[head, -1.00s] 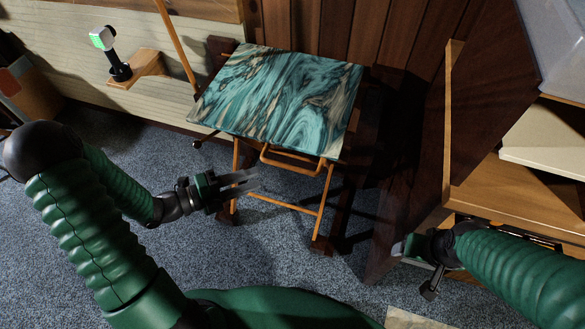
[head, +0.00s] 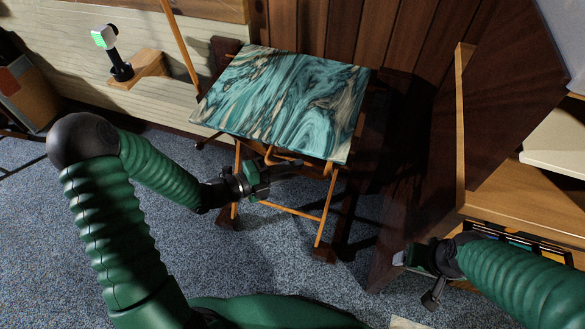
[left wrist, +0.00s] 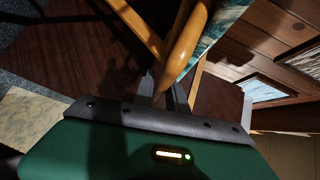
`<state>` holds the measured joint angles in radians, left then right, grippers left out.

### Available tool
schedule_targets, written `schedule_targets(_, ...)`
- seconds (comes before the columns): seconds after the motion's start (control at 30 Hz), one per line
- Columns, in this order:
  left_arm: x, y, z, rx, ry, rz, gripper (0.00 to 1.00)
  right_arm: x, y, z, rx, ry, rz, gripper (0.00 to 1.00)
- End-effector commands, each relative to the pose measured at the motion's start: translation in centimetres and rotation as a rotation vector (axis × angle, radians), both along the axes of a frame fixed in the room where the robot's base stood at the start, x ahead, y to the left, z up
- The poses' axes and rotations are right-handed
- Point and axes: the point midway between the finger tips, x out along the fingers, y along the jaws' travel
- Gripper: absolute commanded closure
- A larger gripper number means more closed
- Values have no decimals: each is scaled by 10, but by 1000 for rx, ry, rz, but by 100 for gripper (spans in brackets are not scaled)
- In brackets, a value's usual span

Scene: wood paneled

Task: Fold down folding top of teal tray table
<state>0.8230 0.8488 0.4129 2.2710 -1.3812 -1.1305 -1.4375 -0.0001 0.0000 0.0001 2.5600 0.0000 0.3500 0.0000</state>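The teal tray table (head: 290,100) stands against the wood-paneled wall, its marbled teal top raised and tilted on thin wooden legs. A wooden loop bar (head: 283,157) hangs under its front edge. My left gripper (head: 297,168) is at this bar, below the top. In the left wrist view, a rounded wooden bar (left wrist: 186,45) runs down to the gap between the separated fingertips (left wrist: 163,84); firm contact cannot be made out. My right gripper (head: 432,296) hangs low at the right, away from the table, and its finger opening is unclear.
A wooden cabinet or desk (head: 510,190) with a dark panel stands on the right, close to my right arm. A small wooden wall shelf (head: 150,68) holds a black stand with a green-white device (head: 105,38). Blue-grey carpet (head: 280,270) is clear in front of the table.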

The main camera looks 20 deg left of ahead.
Motion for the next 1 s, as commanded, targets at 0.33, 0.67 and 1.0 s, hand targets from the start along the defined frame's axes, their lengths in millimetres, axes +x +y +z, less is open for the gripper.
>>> schedule_targets(0.33, -1, -1, 0, 0, 1, -3, 100, 0, 0, 0, 0, 0, 0, 28)
schedule_targets(0.67, -1, -2, 0, 0, 1, -6, 100, 0, 0, 0, 0, 0, 0, 28)
schedule_targets(1.0, -1, -3, 0, -1, 0, -7, 100, 0, 0, 0, 0, 0, 0, 28)
